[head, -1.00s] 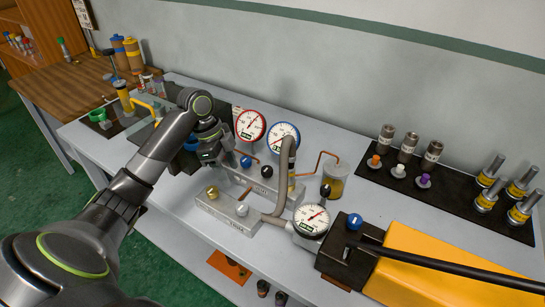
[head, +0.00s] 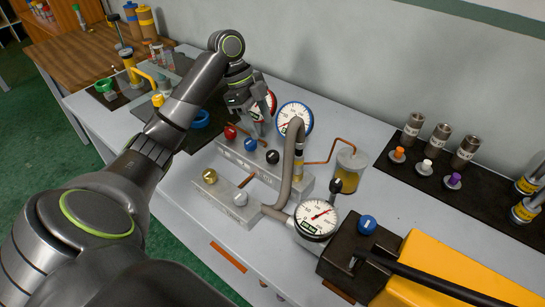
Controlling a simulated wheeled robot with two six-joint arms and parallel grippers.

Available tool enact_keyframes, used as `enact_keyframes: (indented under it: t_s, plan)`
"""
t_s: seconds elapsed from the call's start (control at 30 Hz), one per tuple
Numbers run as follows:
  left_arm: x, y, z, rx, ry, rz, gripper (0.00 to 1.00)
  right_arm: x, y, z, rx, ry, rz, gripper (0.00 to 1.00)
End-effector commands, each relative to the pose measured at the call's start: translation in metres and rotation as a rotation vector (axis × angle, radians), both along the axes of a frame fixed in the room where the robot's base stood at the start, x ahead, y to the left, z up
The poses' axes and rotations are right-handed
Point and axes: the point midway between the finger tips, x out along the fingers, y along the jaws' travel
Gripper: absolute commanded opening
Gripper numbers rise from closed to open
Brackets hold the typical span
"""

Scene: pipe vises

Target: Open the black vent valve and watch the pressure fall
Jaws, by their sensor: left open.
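A silver manifold block (head: 290,178) carries a red knob (head: 230,131), a blue knob (head: 250,144) and a black valve knob (head: 272,156) in a row. A red-rimmed gauge (head: 268,100) and a blue-rimmed gauge (head: 294,118) stand behind it. A third gauge (head: 316,218) sits in front by the hose, with another black knob (head: 335,185) beside it. My left gripper (head: 257,125) is open and empty, pointing down near the red and blue knobs and partly covering the red-rimmed gauge. It is apart from the black valve knob. My right gripper is out of view.
A grey hose (head: 292,165) arches up at the manifold's right. A jar of amber liquid (head: 350,172) stands behind. A front block with gold (head: 210,176) and silver knobs lies nearer. A yellow pump (head: 430,275) with a black lever fills the lower right.

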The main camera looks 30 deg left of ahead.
Motion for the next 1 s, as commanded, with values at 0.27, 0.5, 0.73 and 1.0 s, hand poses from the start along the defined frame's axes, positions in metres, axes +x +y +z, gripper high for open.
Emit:
enact_keyframes:
  t_s: [0.27, 0.5, 0.73, 1.0]
  plan:
    - [0.002, -0.019, -0.05, -0.001, -0.001, -0.001, 0.54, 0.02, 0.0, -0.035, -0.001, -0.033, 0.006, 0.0]
    - [0.004, -0.031, -0.075, -0.001, 0.002, 0.001, 0.54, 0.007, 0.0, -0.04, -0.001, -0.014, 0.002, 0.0]
    - [0.005, -0.035, -0.086, 0.001, -0.001, 0.0, 0.54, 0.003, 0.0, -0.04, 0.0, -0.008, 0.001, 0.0]
    - [0.005, -0.036, -0.087, 0.001, -0.001, 0.0, 0.48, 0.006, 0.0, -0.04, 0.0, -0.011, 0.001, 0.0]
